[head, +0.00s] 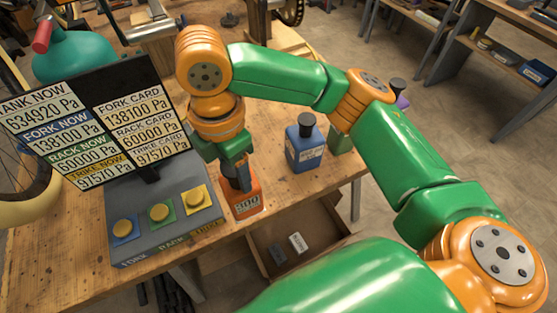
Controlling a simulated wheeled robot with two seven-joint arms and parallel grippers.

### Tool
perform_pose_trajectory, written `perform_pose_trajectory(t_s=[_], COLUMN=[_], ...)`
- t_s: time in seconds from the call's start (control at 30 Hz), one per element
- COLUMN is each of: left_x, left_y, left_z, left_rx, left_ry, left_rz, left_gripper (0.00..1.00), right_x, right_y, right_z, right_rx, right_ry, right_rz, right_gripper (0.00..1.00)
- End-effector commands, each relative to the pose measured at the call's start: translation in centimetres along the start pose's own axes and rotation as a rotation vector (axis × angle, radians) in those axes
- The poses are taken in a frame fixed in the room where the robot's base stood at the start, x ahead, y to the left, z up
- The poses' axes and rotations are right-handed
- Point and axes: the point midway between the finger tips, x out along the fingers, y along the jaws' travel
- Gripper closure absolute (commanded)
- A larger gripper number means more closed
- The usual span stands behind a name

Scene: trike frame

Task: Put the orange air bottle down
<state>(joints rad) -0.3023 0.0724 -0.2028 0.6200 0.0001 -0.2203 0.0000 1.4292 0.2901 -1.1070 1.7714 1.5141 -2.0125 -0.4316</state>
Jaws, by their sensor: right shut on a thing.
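The orange air bottle (243,201) stands upright near the front edge of the wooden workbench (80,284), with a label that reads 900 or similar. My right gripper (241,183) comes down from above and is shut on the bottle's dark top. The bottle's base looks to be at the bench top, but I cannot tell whether it touches. My left gripper is not in view.
A blue bottle (305,147) with a black cap stands to the right. A green bottle (341,139) is partly behind my arm. An open drawer (325,225) lies below the edge.

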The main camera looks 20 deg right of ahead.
Motion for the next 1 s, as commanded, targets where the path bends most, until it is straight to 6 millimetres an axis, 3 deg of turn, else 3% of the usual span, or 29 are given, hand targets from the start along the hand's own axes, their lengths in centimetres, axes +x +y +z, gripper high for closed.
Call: perform_pose_trajectory(t_s=[0.2,0.4,0.7,1.0], left_x=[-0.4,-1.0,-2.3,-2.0], left_y=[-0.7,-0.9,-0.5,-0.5], left_z=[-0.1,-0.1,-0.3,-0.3], left_rx=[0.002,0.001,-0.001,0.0], left_ry=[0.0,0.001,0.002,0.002], left_rz=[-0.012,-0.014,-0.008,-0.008], left_gripper=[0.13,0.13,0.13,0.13], right_x=[3.1,7.4,11.6,12.2], right_y=[4.1,6.2,6.9,6.9], right_z=[6.0,8.9,9.8,9.8], right_rx=[0.013,0.007,0.001,0.001], right_ry=[0.003,0.0,-0.002,-0.001], right_rz=[-0.008,-0.005,-0.002,0.0], right_gripper=[1.0,1.0,1.0,1.0])
